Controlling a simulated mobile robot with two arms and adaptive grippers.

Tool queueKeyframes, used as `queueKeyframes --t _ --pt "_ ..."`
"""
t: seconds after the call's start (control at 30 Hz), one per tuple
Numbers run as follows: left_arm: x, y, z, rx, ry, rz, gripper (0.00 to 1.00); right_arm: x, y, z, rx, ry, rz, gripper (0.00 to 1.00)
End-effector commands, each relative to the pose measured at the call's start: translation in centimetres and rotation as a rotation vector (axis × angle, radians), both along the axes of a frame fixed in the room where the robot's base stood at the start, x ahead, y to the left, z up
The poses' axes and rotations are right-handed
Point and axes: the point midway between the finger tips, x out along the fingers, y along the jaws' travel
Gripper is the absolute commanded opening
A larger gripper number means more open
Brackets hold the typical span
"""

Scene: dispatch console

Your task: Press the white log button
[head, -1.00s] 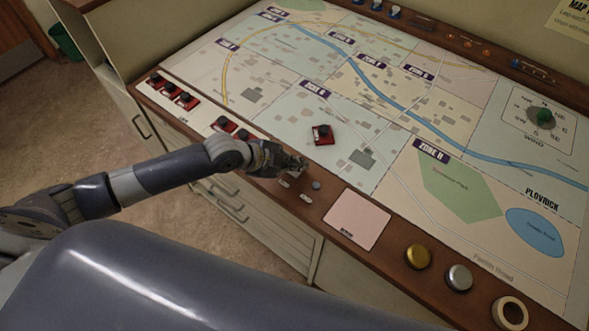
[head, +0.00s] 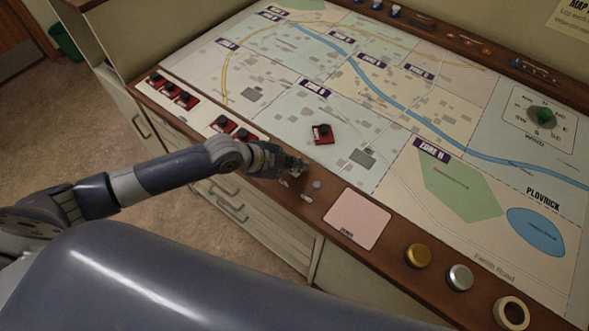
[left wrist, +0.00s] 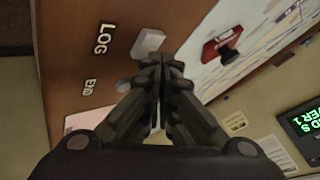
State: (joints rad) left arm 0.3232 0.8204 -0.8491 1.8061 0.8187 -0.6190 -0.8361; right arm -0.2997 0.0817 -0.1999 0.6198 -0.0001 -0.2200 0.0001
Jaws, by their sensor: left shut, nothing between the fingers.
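The white log button (left wrist: 147,43) shows in the left wrist view as a pale raised block beside the printed word LOG (left wrist: 102,38). In the head view my gripper hides it. My left gripper (head: 302,166) is shut and empty over the console's wooden front ledge. In the left wrist view its fingertips (left wrist: 159,66) appear just below the log button; I cannot tell whether they touch it. A smaller grey round button (head: 316,184) sits beside it with its own label, and also shows in the left wrist view (left wrist: 122,86). My right gripper is not in view.
A red block with a black knob (head: 322,133) stands on the map (head: 400,120) beyond the gripper. Several similar ones stand at the left edge. A pink pad (head: 357,218), gold knob (head: 418,255), silver knob (head: 459,277) and tape roll (head: 510,313) lie rightward along the ledge.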

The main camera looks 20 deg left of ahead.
Motion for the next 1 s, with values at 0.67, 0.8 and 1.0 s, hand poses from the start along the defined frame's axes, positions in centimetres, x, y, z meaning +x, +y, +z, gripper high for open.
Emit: queueKeyframes --t 0.67,0.8,1.0 --pt "0.0 -0.03 -0.46 0.0 0.0 0.0 0.0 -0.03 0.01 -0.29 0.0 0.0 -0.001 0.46" --pt "-0.01 -0.02 -0.63 0.0 0.0 0.0 0.0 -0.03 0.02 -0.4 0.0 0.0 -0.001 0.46" --pt "-0.02 -0.02 -0.89 0.0 0.001 -0.001 0.0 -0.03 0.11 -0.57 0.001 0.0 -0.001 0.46"
